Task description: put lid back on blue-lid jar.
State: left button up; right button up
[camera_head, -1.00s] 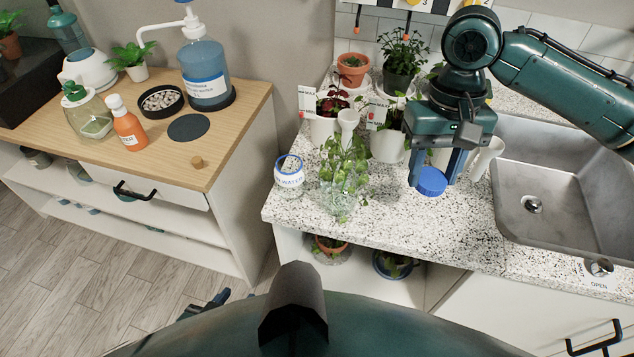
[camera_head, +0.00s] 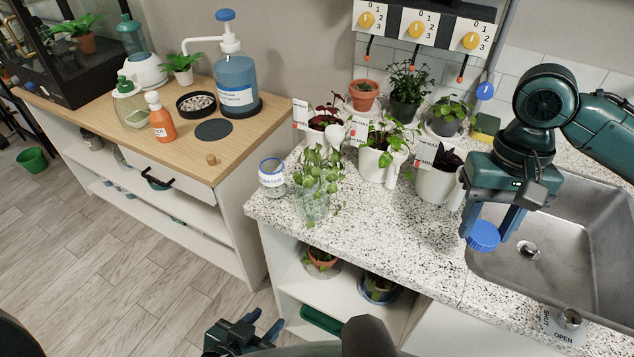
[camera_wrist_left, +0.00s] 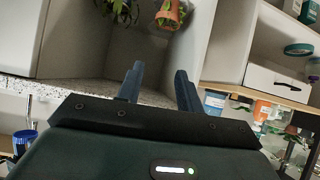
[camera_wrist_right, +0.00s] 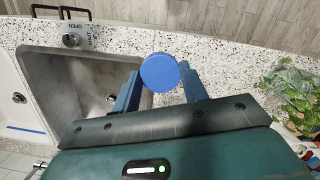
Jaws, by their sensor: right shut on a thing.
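The blue lid (camera_head: 484,236) is held between the fingers of my right gripper (camera_head: 492,228), above the left edge of the sink. The lid also shows between the fingertips in the right wrist view (camera_wrist_right: 159,73). The jar, clear with a white label and a blue rim (camera_head: 271,174), stands upright at the left end of the speckled counter, well to the left of the lid. Its top looks uncovered. My left gripper (camera_head: 262,326) is low at the bottom, in front of the cabinet. Its fingers are apart and empty in the left wrist view (camera_wrist_left: 160,88).
A leafy cutting in a glass vase (camera_head: 315,195) stands right beside the jar. Several potted plants (camera_head: 436,178) line the back of the counter (camera_head: 390,245). The sink (camera_head: 570,250) is at the right.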

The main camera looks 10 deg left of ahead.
dwell(0.3)
